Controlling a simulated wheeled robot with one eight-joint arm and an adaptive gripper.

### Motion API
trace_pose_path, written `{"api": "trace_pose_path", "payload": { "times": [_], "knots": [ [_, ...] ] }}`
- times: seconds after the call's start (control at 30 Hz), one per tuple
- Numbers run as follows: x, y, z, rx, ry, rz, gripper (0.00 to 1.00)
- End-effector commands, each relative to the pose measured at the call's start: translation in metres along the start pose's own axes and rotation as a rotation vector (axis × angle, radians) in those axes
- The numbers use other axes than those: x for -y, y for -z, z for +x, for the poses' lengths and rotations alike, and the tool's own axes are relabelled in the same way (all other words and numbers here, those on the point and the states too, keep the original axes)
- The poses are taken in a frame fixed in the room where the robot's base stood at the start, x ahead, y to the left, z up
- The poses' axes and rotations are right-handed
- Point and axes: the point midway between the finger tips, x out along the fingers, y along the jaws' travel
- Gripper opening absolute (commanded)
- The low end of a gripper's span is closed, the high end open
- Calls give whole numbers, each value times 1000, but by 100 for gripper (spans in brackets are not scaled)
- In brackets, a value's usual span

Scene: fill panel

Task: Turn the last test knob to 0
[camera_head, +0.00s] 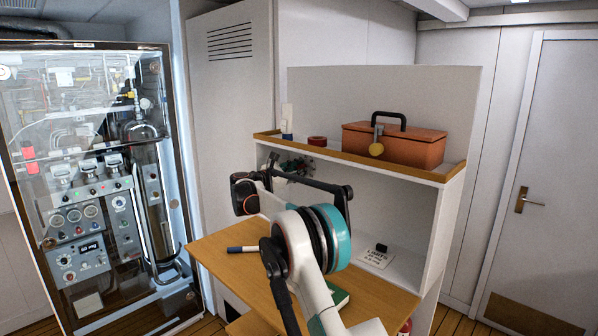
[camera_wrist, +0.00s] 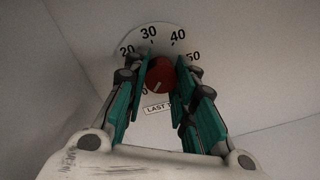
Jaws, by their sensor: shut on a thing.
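A red knob (camera_wrist: 160,76) sits in a white round dial plate (camera_wrist: 137,40) in the wrist view. The numbers 20, 30, 40 and 50 show around its upper rim, and a partly hidden 0 shows at the lower left. A pale line on the knob points down and left. My gripper (camera_wrist: 161,69) is shut on the knob, one teal finger on each side. In the head view my arm reaches into the shelf unit (camera_head: 440,180) and the knob cannot be made out.
A wooden desk (camera_head: 225,262) lies below, with a marker (camera_head: 243,249) on it. A red toolbox (camera_head: 405,147) and a red tape roll (camera_head: 317,141) stand on the upper shelf. A glazed equipment cabinet (camera_head: 90,180) stands at left, a door (camera_head: 548,180) at right.

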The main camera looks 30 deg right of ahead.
Motion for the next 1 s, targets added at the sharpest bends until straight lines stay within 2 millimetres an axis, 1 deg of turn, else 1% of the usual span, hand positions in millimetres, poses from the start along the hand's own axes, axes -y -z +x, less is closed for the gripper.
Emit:
{"api": "trace_pose_path", "payload": {
  "times": [0.4, 0.43, 0.47, 0.5, 0.53, 0.87, 1.0],
  "knots": [
    [0, 1, -1, -1, 1, -8, 1],
    [0, 1, -1, -1, 1, -7, 27],
    [0, 1, -1, -1, 1, -7, 34],
    [0, 1, 0, -1, 1, -7, 43],
    [0, 1, 0, -1, 1, -7, 45],
    [0, 0, -1, 0, 0, -7, 45],
    [0, 0, -12, -1, -1, -7, 45]
  ]
}}
